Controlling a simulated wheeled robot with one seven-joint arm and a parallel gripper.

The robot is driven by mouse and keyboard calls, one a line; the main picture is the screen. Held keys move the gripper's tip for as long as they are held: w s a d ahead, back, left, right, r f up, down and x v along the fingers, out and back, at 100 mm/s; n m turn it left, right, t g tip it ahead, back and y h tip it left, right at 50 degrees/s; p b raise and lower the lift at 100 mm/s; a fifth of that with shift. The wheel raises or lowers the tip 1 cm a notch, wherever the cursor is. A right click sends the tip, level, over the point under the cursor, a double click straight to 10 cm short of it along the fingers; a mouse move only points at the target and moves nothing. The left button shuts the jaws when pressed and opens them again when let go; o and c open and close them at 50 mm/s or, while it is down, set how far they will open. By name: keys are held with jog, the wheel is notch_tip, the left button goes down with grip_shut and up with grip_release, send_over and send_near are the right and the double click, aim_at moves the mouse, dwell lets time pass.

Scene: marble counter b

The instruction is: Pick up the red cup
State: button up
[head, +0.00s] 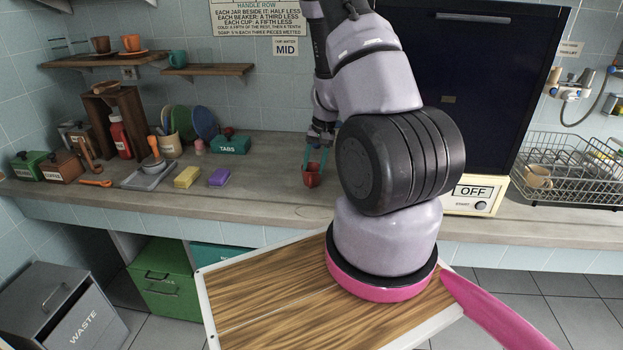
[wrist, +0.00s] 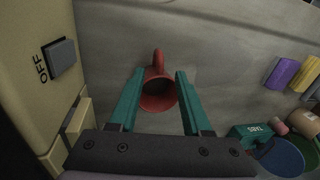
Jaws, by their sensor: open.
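The red cup (head: 312,176) stands on the grey counter, left of my arm in the head view. In the wrist view the red cup (wrist: 158,92) shows its round opening, with its handle pointing to the top of the picture. My gripper (head: 318,158) is right above the cup in the head view. In the wrist view my gripper (wrist: 154,88) is open, with one teal finger on each side of the cup. I cannot tell whether the fingers touch the cup.
A cream machine marked OFF (wrist: 28,85) stands close on the left in the wrist view. A yellow sponge (head: 187,177), a purple sponge (head: 219,177) and a teal TABS box (head: 231,144) lie left of the cup. A wire dish rack (head: 570,170) stands at right.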

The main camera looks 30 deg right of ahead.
aim_at(311, 176)
jog(key=f, duration=0.5)
jog(key=shift+w+a, duration=0.25)
jog(key=shift+a, duration=0.15)
grip_shut()
dwell(0.9)
